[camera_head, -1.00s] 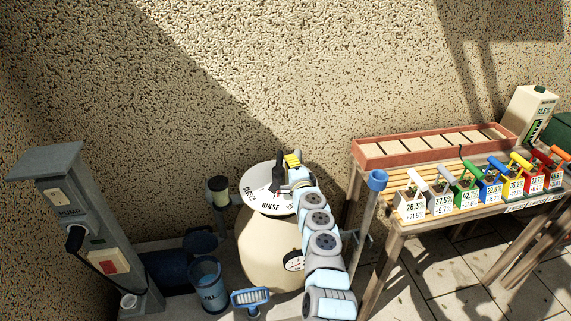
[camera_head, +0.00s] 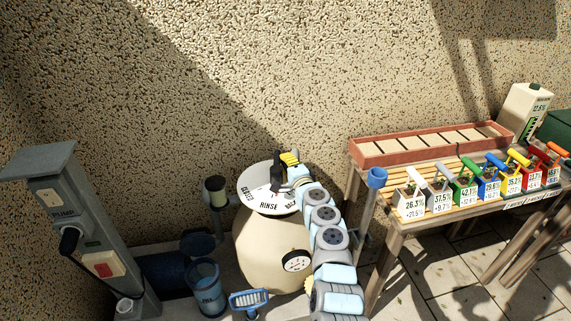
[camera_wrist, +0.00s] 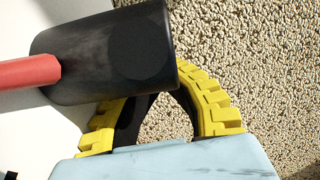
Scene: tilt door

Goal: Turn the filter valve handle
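The filter (camera_head: 268,252) is a beige tank with a white round top plate (camera_head: 252,204) lettered CLOSED and RINSE. Its black valve handle (camera_head: 277,166) stands up from the plate. In the wrist view the handle's thick black grip (camera_wrist: 120,50) with a red rod (camera_wrist: 28,72) lies across the top left, in front of my yellow fingers. My gripper (camera_head: 289,158) is right beside the handle in the head view. It also shows in the wrist view (camera_wrist: 160,95), its fingers arching inward. Their tips are hidden behind the grip, so opening and contact are unclear.
A grey pump post (camera_head: 88,240) and blue bucket (camera_head: 206,287) stand left of the filter. A blue-topped pole (camera_head: 376,178) rises at right, near my arm. A wooden table (camera_head: 398,228) with a planter tray and several weighted-looking handled blocks fills the right. The wall is close behind.

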